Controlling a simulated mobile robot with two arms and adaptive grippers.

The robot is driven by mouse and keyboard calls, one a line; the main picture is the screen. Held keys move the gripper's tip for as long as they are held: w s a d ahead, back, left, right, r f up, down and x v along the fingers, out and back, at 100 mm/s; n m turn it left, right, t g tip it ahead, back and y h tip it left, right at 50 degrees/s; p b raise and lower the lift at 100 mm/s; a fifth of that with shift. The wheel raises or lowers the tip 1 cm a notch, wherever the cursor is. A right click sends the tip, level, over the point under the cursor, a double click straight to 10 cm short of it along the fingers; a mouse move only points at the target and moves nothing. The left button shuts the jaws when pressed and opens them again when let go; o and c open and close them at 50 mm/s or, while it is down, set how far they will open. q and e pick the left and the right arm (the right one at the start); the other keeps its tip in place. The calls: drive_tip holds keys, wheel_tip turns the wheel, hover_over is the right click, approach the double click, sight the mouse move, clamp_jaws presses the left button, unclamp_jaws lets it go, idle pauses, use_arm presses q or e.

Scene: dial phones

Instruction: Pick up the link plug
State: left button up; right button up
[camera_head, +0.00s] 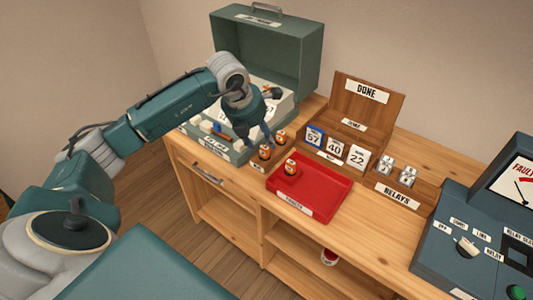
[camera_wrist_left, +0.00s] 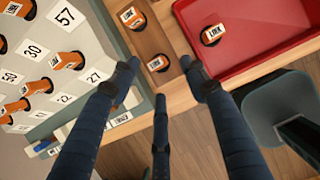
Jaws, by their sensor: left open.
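Two orange-and-black link plugs stand in a small wooden holder; the nearer one (camera_head: 264,152) also shows in the left wrist view (camera_wrist_left: 158,63), and the farther one (camera_head: 281,137) shows there too (camera_wrist_left: 131,17). A third link plug (camera_head: 291,167) is in the red tray (camera_head: 318,205); its LINK label is readable in the left wrist view (camera_wrist_left: 212,35). My left gripper (camera_head: 257,138) is open and empty above the holder. In the wrist view its fingers (camera_wrist_left: 160,78) spread just below the nearer plug, with nothing between them. My right gripper is out of view.
The open green case (camera_head: 265,60) stands left of the holder, with numbered orange plugs on its panel (camera_wrist_left: 58,95). A wooden DONE rack (camera_head: 366,92) with number cards and a relay holder are to the right. A blue-grey FAULT console (camera_head: 455,235) stands at far right.

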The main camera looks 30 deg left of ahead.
sight(263, 148)
use_arm(q)
drive_tip(key=x, duration=0.1)
drive_tip(key=p+x, duration=0.1)
drive_tip(key=x, duration=0.1)
drive_tip(key=p+x, duration=0.1)
drive_tip(key=x, duration=0.1)
drive_tip(key=shift+s+a+f, duration=0.1)
drive_tip(key=shift+a+f, duration=0.2)
drive_tip(key=shift+a, duration=0.1)
drive_tip(key=shift+f, duration=0.2)
drive_tip(key=shift+a, duration=0.1)
drive_tip(key=shift+c, duration=1.1)
drive_tip(key=c, duration=0.8)
drive_tip(key=shift+c, duration=0.2)
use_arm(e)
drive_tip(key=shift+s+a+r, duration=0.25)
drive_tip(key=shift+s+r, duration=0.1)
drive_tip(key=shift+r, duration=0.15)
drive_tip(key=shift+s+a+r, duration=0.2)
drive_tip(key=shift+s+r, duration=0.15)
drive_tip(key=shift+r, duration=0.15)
